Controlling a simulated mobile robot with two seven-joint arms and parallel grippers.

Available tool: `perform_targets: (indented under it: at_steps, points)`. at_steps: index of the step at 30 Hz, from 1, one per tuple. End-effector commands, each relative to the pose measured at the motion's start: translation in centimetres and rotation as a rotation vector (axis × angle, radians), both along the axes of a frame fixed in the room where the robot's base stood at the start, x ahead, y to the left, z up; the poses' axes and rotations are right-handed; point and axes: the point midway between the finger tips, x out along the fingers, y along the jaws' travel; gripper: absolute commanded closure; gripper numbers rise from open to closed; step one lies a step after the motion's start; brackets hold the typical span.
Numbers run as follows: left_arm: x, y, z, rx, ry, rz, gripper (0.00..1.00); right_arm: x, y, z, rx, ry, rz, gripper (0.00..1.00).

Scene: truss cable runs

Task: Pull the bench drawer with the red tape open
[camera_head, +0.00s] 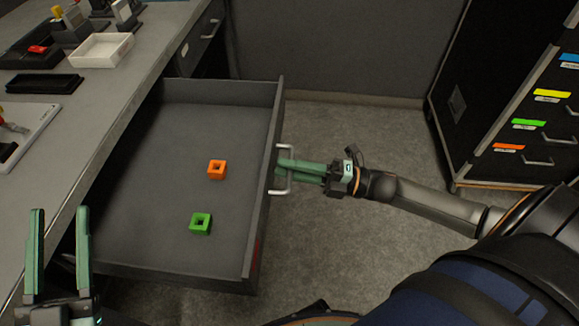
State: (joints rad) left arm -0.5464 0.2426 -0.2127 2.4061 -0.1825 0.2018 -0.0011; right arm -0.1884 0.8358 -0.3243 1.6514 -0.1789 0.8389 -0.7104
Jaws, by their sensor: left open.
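The bench drawer (150,180) is pulled well out from under the bench, and its inside shows. A small patch of red tape (257,252) is on its front face near the lower end. The pale metal handle (282,191) is on the drawer front. My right gripper (283,167) reaches in from the right and is shut on this handle, its green fingers crossing the bar. An orange square block (217,169) and a green square block (200,223) with holes lie inside the drawer. My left gripper (59,215) is open and empty at the lower left, near the bench edge.
The bench top (95,100) holds a white tray (103,50), a black tray (45,83) and other small items. Another drawer handle (211,28) shows further back. A dark cabinet (500,110) with coloured labels stands at right. Floor (350,125) between is clear.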

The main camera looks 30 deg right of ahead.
Motion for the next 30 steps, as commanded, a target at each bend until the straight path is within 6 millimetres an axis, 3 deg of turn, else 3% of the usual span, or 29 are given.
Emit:
perform_targets:
  at_steps: [13, 17, 22, 30]
  points:
    - [0.1, 0.0, 0.0, -0.001, 0.007, 0.001, 0.5, -0.6, -0.8, -0.3, -0.001, 0.004, -0.001, 0.73]
    - [0.5, 0.1, -0.6, -0.002, 0.046, 0.006, 0.5, -2.0, -2.6, -0.7, -0.003, 0.005, -0.002, 0.73]
    - [1.2, 0.3, -3.7, 0.002, 0.16, 0.026, 0.5, -4.1, -5.7, -1.4, -0.003, 0.006, -0.002, 0.73]
    - [1.6, 0.5, -4.8, 0.001, 0.217, 0.033, 0.5, -6.7, -9.2, -2.2, -0.001, 0.001, -0.002, 0.73]
